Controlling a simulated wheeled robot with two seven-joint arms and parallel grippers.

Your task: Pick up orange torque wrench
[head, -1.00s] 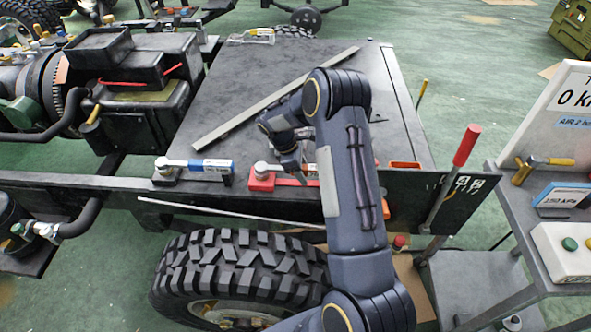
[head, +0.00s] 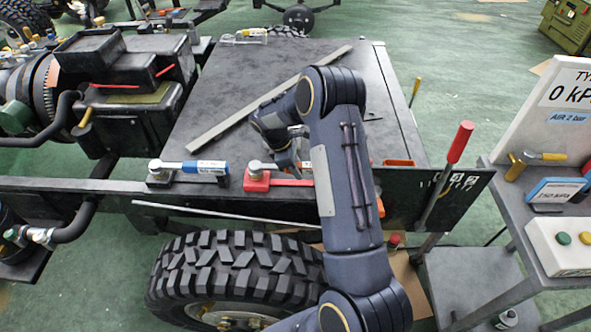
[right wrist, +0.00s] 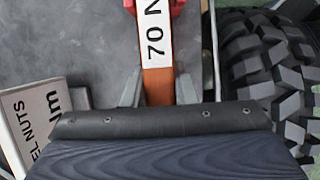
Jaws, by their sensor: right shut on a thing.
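The orange torque wrench (right wrist: 158,82) shows in the right wrist view as an orange handle with a white "70 N" label. In the head view its silver head (head: 256,167) rests at the red cradle (head: 268,180) on the near edge of the chassis plate. My right gripper (right wrist: 158,92) has a grey finger on each side of the handle and is shut on it. In the head view the right gripper (head: 289,155) is over the wrench, and my arm hides much of the handle. My left gripper is out of view.
A blue-handled torque wrench (head: 207,167) lies in a black cradle to the left. A long grey bar (head: 240,115) lies across the plate. A red-handled lever (head: 460,143) stands at the right, near a cart (head: 500,210). A tire (head: 235,270) is below the near edge.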

